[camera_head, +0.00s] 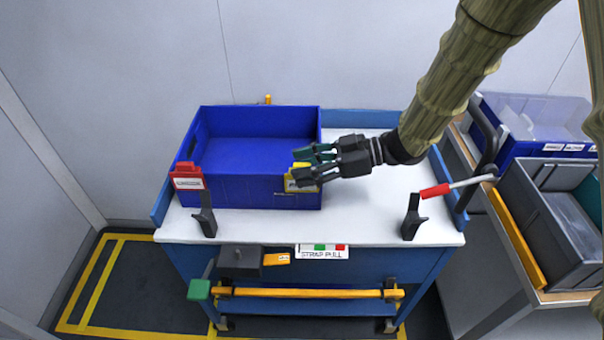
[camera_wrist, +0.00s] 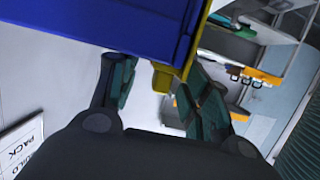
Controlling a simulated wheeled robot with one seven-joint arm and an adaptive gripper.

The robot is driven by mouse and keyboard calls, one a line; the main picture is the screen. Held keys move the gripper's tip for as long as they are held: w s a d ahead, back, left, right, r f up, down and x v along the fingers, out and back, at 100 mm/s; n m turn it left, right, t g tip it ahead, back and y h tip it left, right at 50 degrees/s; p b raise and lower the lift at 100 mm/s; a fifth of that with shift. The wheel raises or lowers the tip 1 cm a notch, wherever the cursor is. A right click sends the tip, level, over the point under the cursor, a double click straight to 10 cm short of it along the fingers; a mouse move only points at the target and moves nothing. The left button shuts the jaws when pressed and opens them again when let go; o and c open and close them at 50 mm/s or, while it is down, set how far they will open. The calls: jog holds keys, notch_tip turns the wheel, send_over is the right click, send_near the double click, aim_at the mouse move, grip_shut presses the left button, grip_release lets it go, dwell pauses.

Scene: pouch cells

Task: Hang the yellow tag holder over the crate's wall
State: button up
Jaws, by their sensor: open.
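The blue crate (camera_head: 262,190) stands on the white top of a blue cart, its open side up. The yellow tag holder (camera_head: 301,187) is at the right end of the crate's front wall, with its white label partly covered by my gripper. It looks hung over the wall there. My gripper (camera_head: 306,168) is open at that front right corner, reaching in from the right. In the wrist view, my open fingers (camera_wrist: 160,92) are on both sides of the yellow holder (camera_wrist: 162,77), which lies against the blue crate wall (camera_wrist: 150,30). Whether a finger touches it I cannot tell.
A red tag holder (camera_head: 187,176) hangs at the crate's front left corner. Black upright brackets (camera_head: 207,214) and (camera_head: 411,217) stand at the cart's front edge, with a red-handled lever at the right. The white cart top (camera_head: 370,205) right of the crate is clear.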

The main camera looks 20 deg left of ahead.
jog(key=shift+s+a+f, duration=0.15)
jog(key=shift+a, duration=0.25)
jog(key=shift+c, duration=0.4)
jog(key=c, duration=0.9)
jog(key=shift+o, duration=0.2)
